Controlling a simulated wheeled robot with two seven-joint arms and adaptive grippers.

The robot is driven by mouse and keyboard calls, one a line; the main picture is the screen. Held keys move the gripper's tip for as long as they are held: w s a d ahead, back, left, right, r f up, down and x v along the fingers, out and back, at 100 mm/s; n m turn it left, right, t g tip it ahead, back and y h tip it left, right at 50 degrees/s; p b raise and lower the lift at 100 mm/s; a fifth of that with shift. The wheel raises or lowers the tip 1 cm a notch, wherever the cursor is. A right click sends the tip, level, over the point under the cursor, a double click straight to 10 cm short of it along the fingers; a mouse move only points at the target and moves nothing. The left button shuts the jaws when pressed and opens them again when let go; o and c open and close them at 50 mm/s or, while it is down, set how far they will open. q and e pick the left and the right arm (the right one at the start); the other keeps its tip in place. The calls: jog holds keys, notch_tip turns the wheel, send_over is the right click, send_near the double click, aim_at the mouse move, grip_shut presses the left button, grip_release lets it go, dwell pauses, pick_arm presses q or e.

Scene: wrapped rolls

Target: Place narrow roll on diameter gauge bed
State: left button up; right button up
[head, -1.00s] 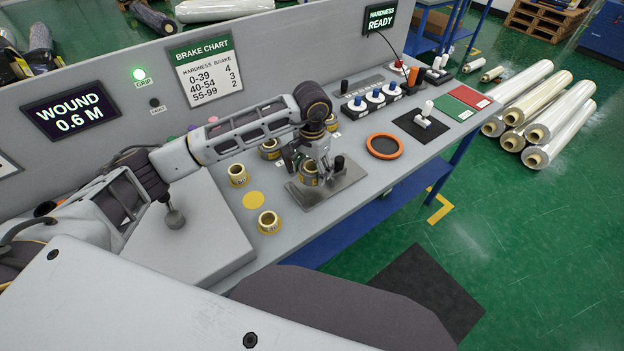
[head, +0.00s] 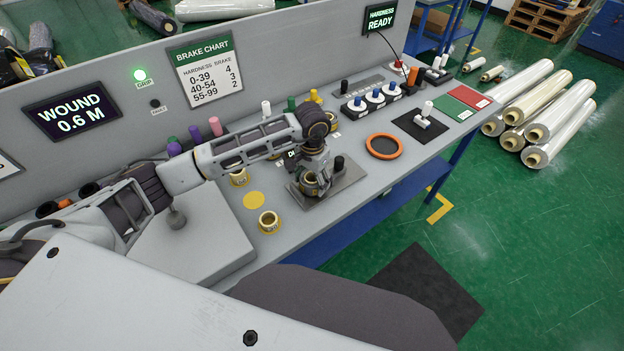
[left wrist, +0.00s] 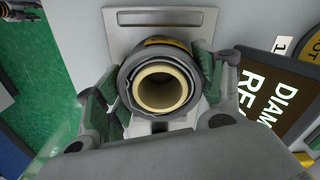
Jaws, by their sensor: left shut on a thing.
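My left gripper (head: 311,186) is shut on a narrow roll (head: 310,188), over the left part of the diameter gauge bed (head: 348,182), a flat metal plate with a dark post at its back. In the left wrist view the roll (left wrist: 162,92) shows its cream core end-on, dark wrap around it, between the two fingers (left wrist: 160,98). The gauge bed (left wrist: 160,18) lies beyond it. I cannot tell whether the roll touches the plate. My right gripper is not in view.
Another roll (head: 269,222) stands at the table's front, near a yellow disc (head: 254,200). A roll (head: 239,178) is partly behind my arm. An orange ring (head: 384,146) lies right of the bed. A dark display (left wrist: 277,95) stands beside the gripper.

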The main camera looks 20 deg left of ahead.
pick_arm(q)
jog(key=shift+f, duration=0.25)
jog(key=o, duration=0.9)
jog(key=shift+c, duration=0.2)
jog(key=o, duration=0.3)
jog(key=shift+o, duration=0.2)
jog(key=shift+r, duration=0.2)
